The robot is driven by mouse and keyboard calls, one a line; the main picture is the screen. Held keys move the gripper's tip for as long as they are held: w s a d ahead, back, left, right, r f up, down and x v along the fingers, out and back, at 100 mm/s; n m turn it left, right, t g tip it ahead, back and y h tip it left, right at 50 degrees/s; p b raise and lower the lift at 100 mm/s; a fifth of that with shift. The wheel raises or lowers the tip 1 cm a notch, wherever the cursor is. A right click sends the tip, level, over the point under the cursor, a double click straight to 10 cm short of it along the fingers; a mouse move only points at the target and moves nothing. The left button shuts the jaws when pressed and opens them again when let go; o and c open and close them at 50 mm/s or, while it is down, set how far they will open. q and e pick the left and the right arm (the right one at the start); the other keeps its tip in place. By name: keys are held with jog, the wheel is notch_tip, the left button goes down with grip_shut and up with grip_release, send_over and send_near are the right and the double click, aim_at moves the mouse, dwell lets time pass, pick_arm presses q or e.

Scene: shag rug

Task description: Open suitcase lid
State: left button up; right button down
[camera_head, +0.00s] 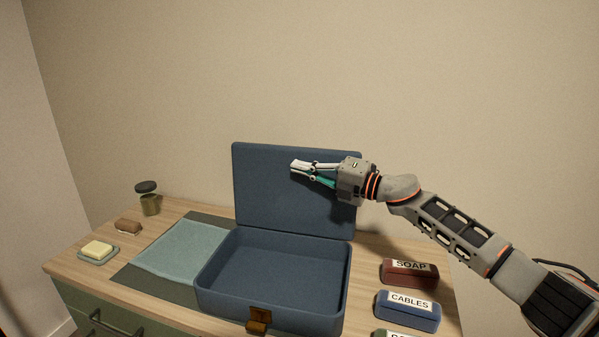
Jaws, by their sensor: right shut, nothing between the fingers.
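A blue suitcase stands on the wooden dresser top. Its lid (265,190) is raised, standing roughly upright at the back. Its base (325,318) is open and looks empty inside, with a brown latch (258,319) on the front. My right gripper (294,167) comes in from the right and is shut with nothing in it. It is in front of the upper right part of the lid and hides some of it. I cannot tell whether the fingertips touch the lid. My left gripper is not in view.
Right of the suitcase lie a red case marked SOAP (408,272), a blue case marked CABLES (407,311) and a green case, partly cut off. At left are a teal cloth (180,250) on a dark mat, yellow soap (98,249), a brown item (128,226) and a jar (149,204).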

jog(key=shift+w+d+m, duration=0.25)
jog(key=shift+w+m, duration=0.25)
jog(key=shift+w, duration=0.3)
